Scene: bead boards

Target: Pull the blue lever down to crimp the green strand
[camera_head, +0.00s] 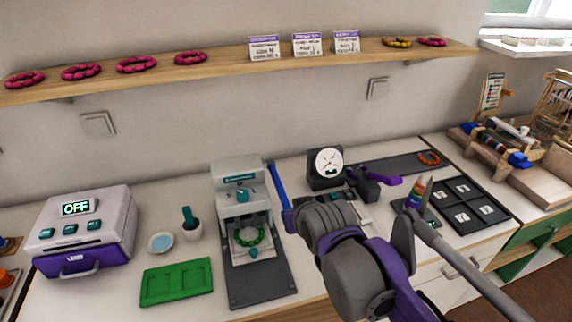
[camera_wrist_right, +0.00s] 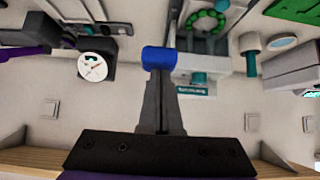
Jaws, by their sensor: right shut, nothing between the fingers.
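The white crimp press (camera_head: 236,172) stands on its dark base plate in the middle of the counter. The green strand (camera_head: 248,236), a ring of beads, lies in the press under its head; it also shows in the wrist view (camera_wrist_right: 207,20). The blue lever (camera_head: 279,184) slants along the press's right side, its lower end near my right wrist. In the wrist view the lever's blue end (camera_wrist_right: 159,57) shows just past the tips of my right gripper (camera_wrist_right: 161,80), which is shut and empty. Whether they touch is unclear. My left gripper is out of view.
A dial gauge (camera_head: 326,168) and a purple-handled tool (camera_head: 375,181) stand right of the press. A shelf (camera_head: 220,62) runs above.

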